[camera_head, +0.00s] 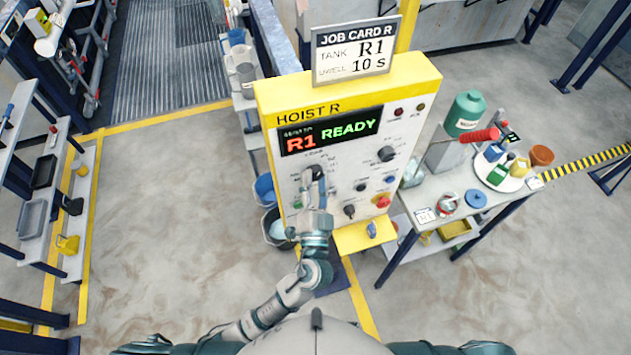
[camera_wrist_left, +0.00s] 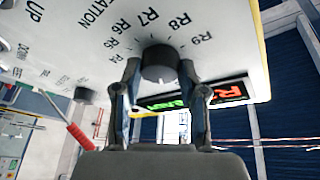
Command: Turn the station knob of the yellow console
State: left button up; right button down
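The yellow console (camera_head: 420,75) stands in the centre of the head view, labelled HOIST R. Its display (camera_head: 330,130) reads R1 in red and READY in green. The station knob (camera_wrist_left: 160,62) is a dark round knob in the left wrist view, with R4 to R9 marks visible around it; its pointer is unclear. My left gripper (camera_wrist_left: 159,75) has one finger on each side of this knob, very close to its sides; I cannot tell whether they touch it. In the head view, my left gripper (camera_head: 313,175) covers the knob. My right gripper is out of view.
A job card (camera_head: 352,52) above the console reads TANK R1 and 10 s. Another dark knob (camera_head: 387,153), a red button (camera_head: 383,202) and smaller controls sit to the right on the panel. A side table (camera_head: 440,190) with bottles stands right.

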pick_arm(q)
jog(key=o, duration=0.4)
jog(key=shift+w+f, duration=0.1)
jog(key=shift+w, duration=0.15)
jog(key=v, duration=1.2)
jog(key=shift+f, duration=0.1)
